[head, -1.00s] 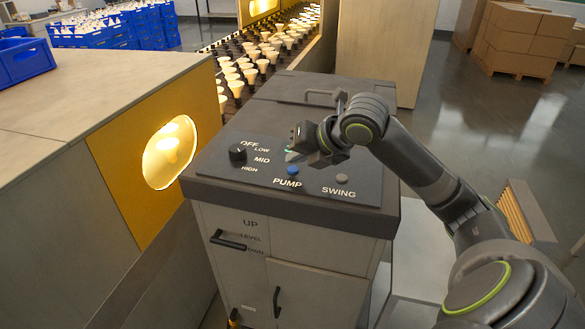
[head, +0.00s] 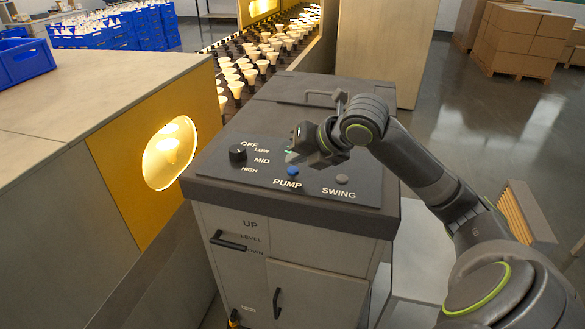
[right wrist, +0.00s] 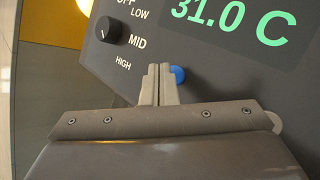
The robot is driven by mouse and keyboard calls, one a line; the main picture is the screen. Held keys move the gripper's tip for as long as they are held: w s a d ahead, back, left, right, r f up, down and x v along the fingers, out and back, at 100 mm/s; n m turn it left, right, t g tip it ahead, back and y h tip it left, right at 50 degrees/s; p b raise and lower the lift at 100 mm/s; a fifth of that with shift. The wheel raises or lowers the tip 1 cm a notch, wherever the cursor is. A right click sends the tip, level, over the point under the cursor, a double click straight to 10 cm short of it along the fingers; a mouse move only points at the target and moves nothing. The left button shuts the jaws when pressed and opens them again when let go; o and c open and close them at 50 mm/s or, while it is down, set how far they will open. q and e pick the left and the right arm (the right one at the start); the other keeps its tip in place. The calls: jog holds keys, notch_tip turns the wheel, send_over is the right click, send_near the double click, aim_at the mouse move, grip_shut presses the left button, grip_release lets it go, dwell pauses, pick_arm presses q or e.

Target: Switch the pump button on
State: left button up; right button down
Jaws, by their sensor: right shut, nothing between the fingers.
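The blue pump button (head: 293,171) sits on the dark sloped panel (head: 230,172) of the grey cabinet, just above the word PUMP. My right gripper (head: 291,156) is shut and empty, a little above and behind the button in the head view. In the right wrist view the closed fingertips (right wrist: 160,68) point at the panel right beside the blue button (right wrist: 178,74), overlapping its left edge. I cannot tell whether they touch it. My left gripper is not in view.
A black knob (head: 238,153) marked OFF, LOW, MID, HIGH is left of the button. A grey SWING button (head: 342,179) is to its right. A display (right wrist: 235,20) reads 31.0 C. A metal handle (head: 325,96) stands behind my gripper. A glowing round window (head: 168,155) is at left.

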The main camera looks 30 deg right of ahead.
aim_at(297, 171)
jog(key=shift+f, duration=0.1)
dwell(0.5)
jog(key=shift+f, duration=0.5)
dwell(0.3)
jog(key=shift+r+p, duration=0.35)
jog(key=shift+r, duration=0.25)
jog(key=shift+r, duration=0.1)
notch_tip(297, 171, up, 6)
jog(key=p, duration=0.5)
jog(key=shift+p, duration=0.3)
